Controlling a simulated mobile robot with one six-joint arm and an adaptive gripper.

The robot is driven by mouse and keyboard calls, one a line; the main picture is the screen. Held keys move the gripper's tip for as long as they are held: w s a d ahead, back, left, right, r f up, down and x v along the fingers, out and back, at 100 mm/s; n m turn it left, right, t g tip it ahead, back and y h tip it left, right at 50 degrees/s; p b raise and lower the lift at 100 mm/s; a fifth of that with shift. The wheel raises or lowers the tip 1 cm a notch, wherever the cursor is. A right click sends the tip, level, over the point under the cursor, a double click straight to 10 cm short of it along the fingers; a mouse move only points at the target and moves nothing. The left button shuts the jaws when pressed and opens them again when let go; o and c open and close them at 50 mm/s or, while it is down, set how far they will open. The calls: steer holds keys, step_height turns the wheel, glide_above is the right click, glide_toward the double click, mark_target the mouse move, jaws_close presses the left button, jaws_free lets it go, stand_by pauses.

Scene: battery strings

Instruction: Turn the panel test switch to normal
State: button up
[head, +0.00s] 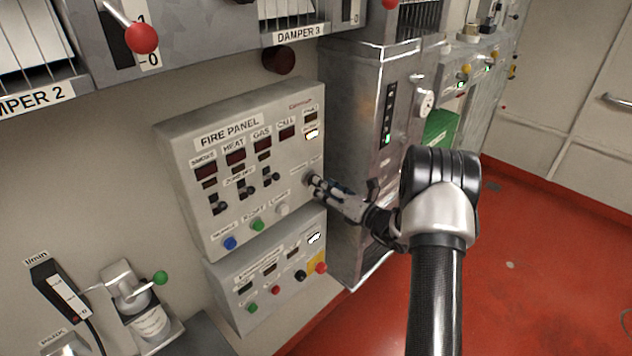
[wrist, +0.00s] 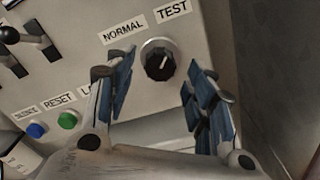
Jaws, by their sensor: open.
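The fire panel (head: 178,150) is a grey wall box in the head view. Its test switch is a black rotary knob (wrist: 159,60) with a silver collar, below the labels NORMAL (wrist: 124,31) and TEST (wrist: 173,11) in the wrist view. The knob's white mark points up and to the right, toward TEST. My gripper (wrist: 166,69) is open, with its blue-padded fingers on either side of the knob. I cannot tell whether the fingers touch it. In the head view my gripper (head: 312,180) is at the panel's right side and hides most of the knob.
A blue button (wrist: 36,130) and a green button (wrist: 68,120) sit left of my gripper. Black toggles (wrist: 35,38) are at the upper left. A second panel (head: 262,278) is below. A metal cabinet (head: 352,75) stands close on the right. Red floor (head: 525,260) is open at the right.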

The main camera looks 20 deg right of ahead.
steer(key=shift+x, duration=2.1)
steer(key=shift+c, duration=0.3)
steer(key=c, duration=1)
